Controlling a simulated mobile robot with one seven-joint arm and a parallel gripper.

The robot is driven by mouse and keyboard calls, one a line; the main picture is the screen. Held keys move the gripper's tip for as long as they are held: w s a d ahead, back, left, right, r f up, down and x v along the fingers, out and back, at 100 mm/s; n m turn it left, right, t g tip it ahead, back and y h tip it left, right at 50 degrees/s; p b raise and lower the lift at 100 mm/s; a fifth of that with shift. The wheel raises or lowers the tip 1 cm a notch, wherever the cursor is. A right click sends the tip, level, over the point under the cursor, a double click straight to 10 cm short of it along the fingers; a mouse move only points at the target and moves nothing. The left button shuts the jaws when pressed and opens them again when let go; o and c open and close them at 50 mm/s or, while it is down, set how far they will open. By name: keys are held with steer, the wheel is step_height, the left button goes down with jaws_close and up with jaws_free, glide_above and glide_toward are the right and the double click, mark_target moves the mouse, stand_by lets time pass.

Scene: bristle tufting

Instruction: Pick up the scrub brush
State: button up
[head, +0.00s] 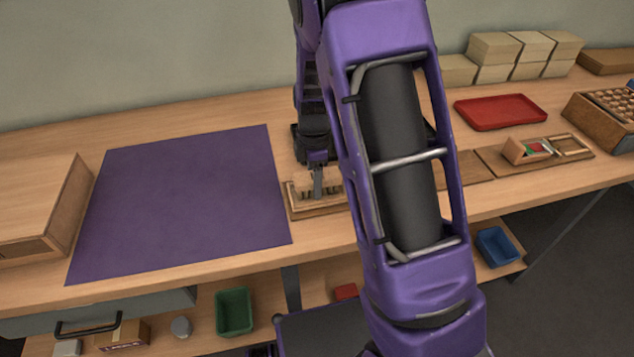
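What looks like the scrub brush (304,183), a pale wooden block with darker bristles, sits at a shallow wooden holder (296,208) on the workbench. My gripper (317,190) points down at this block, with one dark finger showing in front of it. Whether the fingers touch or close on the block cannot be made out. My purple arm hides the right part of the block and holder.
A purple mat (190,200) lies clear on the left of the bench (200,112). A wooden box (45,215) stands at the far left. On the right are a red tray (500,111), a wooden fixture (570,148), stacked blocks (495,48) and a holed crate (590,118).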

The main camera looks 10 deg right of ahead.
jaws_close()
